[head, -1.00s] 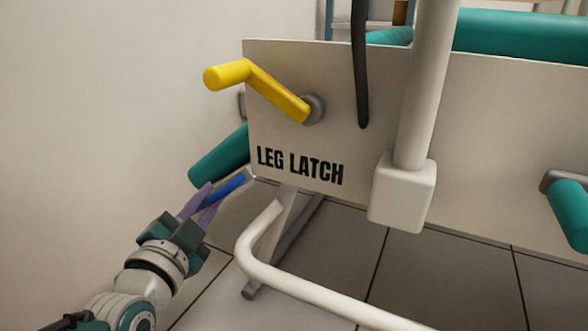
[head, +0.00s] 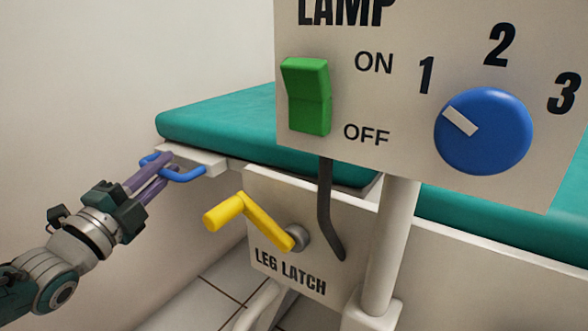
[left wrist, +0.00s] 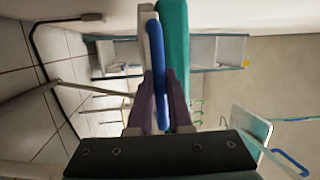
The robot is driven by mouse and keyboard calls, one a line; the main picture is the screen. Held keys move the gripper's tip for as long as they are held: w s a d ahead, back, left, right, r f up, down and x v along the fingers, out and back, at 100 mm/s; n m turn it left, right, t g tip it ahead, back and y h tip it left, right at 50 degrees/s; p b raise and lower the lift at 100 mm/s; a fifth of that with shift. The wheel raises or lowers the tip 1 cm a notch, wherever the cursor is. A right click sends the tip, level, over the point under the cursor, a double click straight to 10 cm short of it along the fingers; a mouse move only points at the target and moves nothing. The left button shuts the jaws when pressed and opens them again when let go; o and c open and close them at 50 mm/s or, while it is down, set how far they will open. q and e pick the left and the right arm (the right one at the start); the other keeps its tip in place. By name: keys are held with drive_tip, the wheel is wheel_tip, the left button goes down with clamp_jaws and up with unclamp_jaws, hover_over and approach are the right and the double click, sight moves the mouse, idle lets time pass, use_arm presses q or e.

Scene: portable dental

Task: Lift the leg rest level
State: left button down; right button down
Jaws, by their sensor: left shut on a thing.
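The leg rest (head: 215,125) is a teal pad on a pale frame at the left end of the chair. It now lies about level with the rest of the teal pad. A blue handle (head: 187,175) sticks out from its end. My left gripper (head: 160,165) is shut on this handle; its purple fingers also show around the blue bar (left wrist: 158,60) in the left wrist view. The yellow leg latch crank (head: 250,220) sits on the pale side panel above the words LEG LATCH, its grip pointing left. My right gripper is not in view.
A lamp panel (head: 400,160) with a green switch (head: 307,97) and a blue dial (head: 484,131) fills the upper right. A white post (head: 392,240) and a dark curved lever (head: 327,215) stand beside the latch. A plain wall is at the left.

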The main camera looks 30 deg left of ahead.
use_arm(q)
drive_tip(key=shift+r+m, duration=0.3)
drive_tip(key=shift+r, duration=0.55)
drive_tip(key=shift+w+r+p, duration=0.1)
drive_tip(key=shift+r+p, duration=0.2)
drive_tip(key=shift+p, duration=0.05)
drive_tip(key=shift+r, duration=0.1)
drive_tip(key=c, duration=1)
unclamp_jaws()
drive_tip(key=shift+s, duration=0.2)
drive_tip(key=shift+o, duration=0.8)
drive_tip(key=shift+f, duration=0.2)
